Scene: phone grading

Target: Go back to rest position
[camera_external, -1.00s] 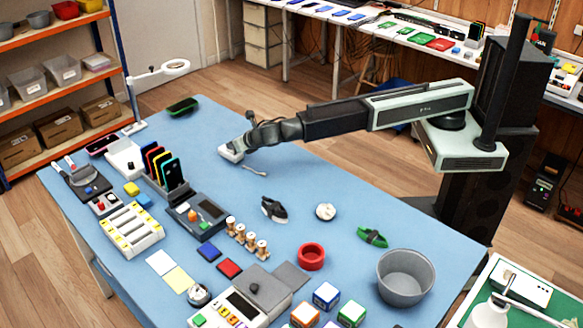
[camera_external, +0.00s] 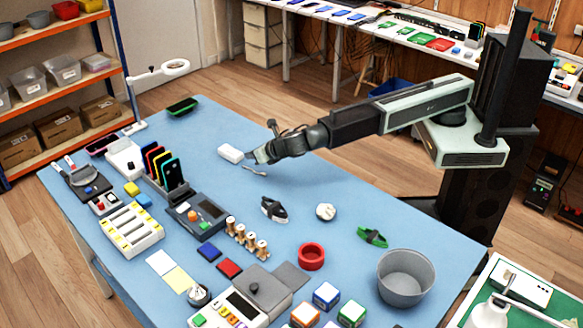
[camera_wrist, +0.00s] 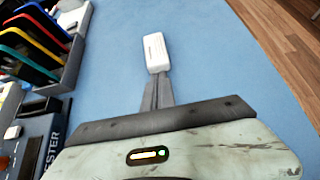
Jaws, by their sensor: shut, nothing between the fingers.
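My gripper (camera_external: 254,156) is shut and empty, low over the blue table (camera_external: 340,190). In the wrist view my gripper (camera_wrist: 157,90) points at a white block (camera_wrist: 156,52), which appears just beyond the fingertips. In the external view the white block (camera_external: 230,153) lies on the table, a little to the left of the fingers. My arm reaches from the right side of the table with its links stretched out to the left.
A rack of colored phones (camera_external: 165,165) stands to the left; it also shows in the wrist view (camera_wrist: 35,40). A black pouch (camera_external: 274,208), a red ring (camera_external: 311,256) and a grey bin (camera_external: 405,277) are nearer the front.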

